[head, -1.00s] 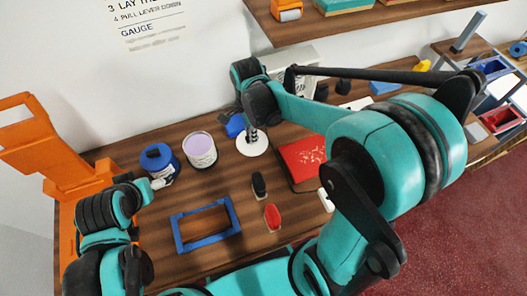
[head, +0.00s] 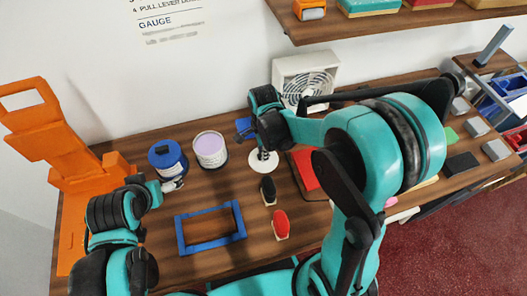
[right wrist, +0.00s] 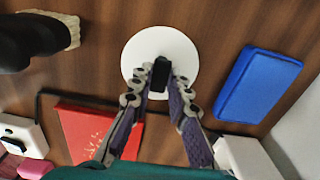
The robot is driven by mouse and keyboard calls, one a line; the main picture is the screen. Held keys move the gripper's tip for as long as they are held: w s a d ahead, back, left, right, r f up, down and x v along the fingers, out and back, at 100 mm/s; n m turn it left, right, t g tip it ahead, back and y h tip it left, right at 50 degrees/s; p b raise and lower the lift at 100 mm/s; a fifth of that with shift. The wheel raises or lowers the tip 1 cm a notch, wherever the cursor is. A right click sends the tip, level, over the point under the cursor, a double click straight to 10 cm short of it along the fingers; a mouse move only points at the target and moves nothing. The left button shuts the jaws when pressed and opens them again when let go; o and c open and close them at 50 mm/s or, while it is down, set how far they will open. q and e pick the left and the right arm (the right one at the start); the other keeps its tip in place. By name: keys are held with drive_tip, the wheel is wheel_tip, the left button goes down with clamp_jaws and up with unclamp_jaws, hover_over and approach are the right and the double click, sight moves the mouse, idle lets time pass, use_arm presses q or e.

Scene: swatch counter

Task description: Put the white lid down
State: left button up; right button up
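The white lid (head: 257,167) is a flat round disc with a black knob; it lies flat at or just above the wooden counter, and I cannot tell if it touches. In the right wrist view the lid (right wrist: 180,48) shows from above. My right gripper (right wrist: 160,76) is shut on its black knob, one finger on each side; in the head view the gripper (head: 263,150) is partly hidden by its own arm. My left gripper (head: 172,184) is at the front of the blue can (head: 166,155); its finger opening is too small to tell.
An open can with pale lilac contents (head: 211,148) stands left of the lid. A black-handled brush (head: 268,189), a red-handled brush (head: 281,223) and a blue frame (head: 211,229) lie in front. A red book (right wrist: 90,133) and a blue block (right wrist: 258,85) are close by.

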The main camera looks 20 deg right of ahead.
drive_tip(key=o, duration=0.4)
drive_tip(key=shift+r, duration=0.1)
wheel_tip(320, 180, up, 11)
drive_tip(key=p, duration=0.4)
drive_tip(key=s+d+r+n+t, duration=0.1)
drive_tip(key=s+r+n+t, duration=0.1)
drive_tip(key=n, duration=0.4)
drive_tip(key=s+d+r+n+t, duration=0.2)
drive_tip(key=s+n, duration=0.3)
drive_tip(key=s+d+r+n+t, duration=0.1)
drive_tip(key=s+r+n+t, duration=0.1)
drive_tip(key=n, duration=0.4)
drive_tip(key=shift+s+d+n+t+p, duration=0.3)
drive_tip(key=shift+s+d+t, duration=0.05)
drive_tip(key=shift+s+t, duration=0.3)
